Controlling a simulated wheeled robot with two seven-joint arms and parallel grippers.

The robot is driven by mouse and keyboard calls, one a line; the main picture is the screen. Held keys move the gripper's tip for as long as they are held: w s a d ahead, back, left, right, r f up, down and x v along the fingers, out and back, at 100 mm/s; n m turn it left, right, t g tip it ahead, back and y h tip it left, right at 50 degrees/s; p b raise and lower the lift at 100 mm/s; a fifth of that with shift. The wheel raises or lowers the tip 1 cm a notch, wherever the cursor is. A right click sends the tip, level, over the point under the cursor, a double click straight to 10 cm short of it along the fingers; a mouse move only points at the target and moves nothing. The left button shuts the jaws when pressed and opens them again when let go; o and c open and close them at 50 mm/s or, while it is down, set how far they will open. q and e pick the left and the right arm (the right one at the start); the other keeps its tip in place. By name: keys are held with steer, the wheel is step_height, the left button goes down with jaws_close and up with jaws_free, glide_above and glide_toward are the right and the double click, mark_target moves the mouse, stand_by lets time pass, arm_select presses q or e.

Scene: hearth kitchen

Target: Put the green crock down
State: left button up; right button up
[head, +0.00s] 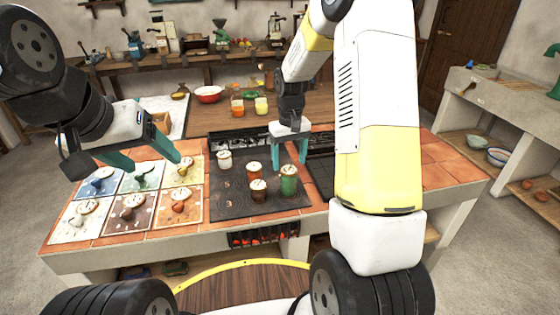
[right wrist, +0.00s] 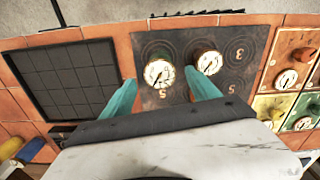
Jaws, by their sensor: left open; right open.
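The green crock (head: 288,182), with a pale dial-like lid, stands upright on the black numbered plate (head: 232,208), at its right side. My right gripper (head: 289,160) is open, its teal fingers pointing down just behind and above the crock. In the right wrist view a dial-lidded crock (right wrist: 159,74) shows between the spread fingertips; it appears to be the green one, and its body is mostly hidden under the lid. No contact with the fingers is visible. My left gripper (head: 154,163) is open and empty above the coloured tiles.
A red-brown crock (head: 254,170), a dark brown crock (head: 258,189) and a white crock (head: 224,160) share the plate. A dark gridded panel (right wrist: 75,78) lies beside the plate. Jars and a red bowl (head: 208,94) stand behind.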

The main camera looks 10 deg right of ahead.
step_height(320, 180, up, 2)
steer(key=shift+r, duration=0.1)
steer(key=s+a+r+t+y, duration=0.1)
steer(key=s+r+t, duration=0.2)
steer(key=s+r, duration=0.6)
steer(key=s+a+r+m+t+y, duration=0.1)
steer(key=s+r+t, duration=0.2)
steer(key=s+r, duration=0.7)
steer(key=s, duration=0.5)
steer(key=shift+s+m, duration=0.15)
steer(key=shift+m, duration=0.15)
steer(key=shift+a, duration=0.1)
stand_by(0.9)
